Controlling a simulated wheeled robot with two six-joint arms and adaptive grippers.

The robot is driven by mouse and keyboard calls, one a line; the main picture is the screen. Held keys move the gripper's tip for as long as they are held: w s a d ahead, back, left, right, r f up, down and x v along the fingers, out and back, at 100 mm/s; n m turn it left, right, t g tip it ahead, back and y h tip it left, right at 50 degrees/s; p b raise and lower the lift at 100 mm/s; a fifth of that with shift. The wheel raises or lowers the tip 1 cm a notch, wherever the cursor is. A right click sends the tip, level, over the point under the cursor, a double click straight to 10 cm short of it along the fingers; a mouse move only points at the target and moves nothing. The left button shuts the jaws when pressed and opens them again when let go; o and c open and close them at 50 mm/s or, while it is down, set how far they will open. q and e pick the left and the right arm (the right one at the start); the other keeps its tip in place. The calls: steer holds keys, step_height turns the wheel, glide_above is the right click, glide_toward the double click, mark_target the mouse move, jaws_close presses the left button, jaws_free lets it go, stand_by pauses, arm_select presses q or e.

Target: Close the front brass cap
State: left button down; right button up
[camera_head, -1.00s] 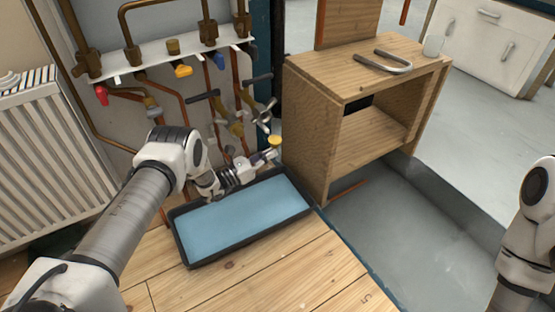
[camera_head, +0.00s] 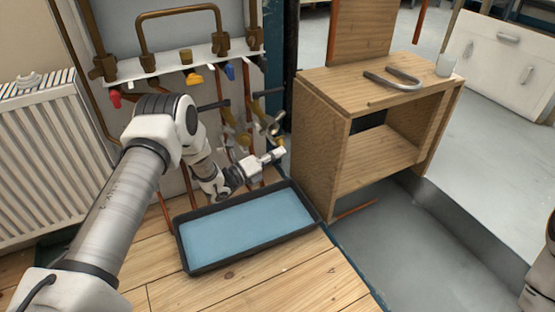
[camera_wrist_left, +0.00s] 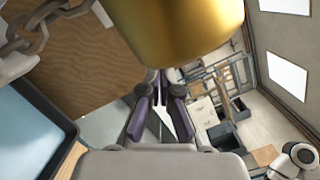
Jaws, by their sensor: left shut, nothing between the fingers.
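A brass cap (camera_wrist_left: 180,25) fills the top middle of the left wrist view, very close to the camera. In the left wrist view, my left gripper (camera_wrist_left: 163,82) is shut and empty, its fingertips just below the cap's lower edge in the picture. I cannot tell whether they touch it. In the head view, my left gripper (camera_head: 279,153) is above the far right end of the tray, beside the brass valves (camera_head: 270,124). The cap is mostly hidden or too small to make out there. My right arm shows only at the right edge; its gripper is out of view.
A black-rimmed tray (camera_head: 186,258) with a blue inside lies on the wooden floor below. A wooden cabinet (camera_head: 322,140) stands close to the right, with a U-shaped pipe (camera_head: 395,80) on top. Pipes and a white bracket (camera_head: 150,68) are behind.

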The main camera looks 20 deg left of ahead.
mark_target(278, 139)
arm_select(q)
steer(key=r+n, duration=0.1)
steer(key=n, duration=0.1)
steer(key=w+a+r+n, duration=0.1)
steer(key=n, duration=0.1)
steer(key=r+n+y, duration=0.1)
steer(key=n, duration=0.2)
steer(key=shift+w+a+r+g, duration=0.15)
steer(key=shift+a+r+g, duration=0.1)
steer(key=shift+a+g, duration=0.05)
steer(key=shift+w+a+r+n, duration=0.2)
steer(key=shift+a+r+n, duration=0.1)
steer(key=shift+n, duration=0.4)
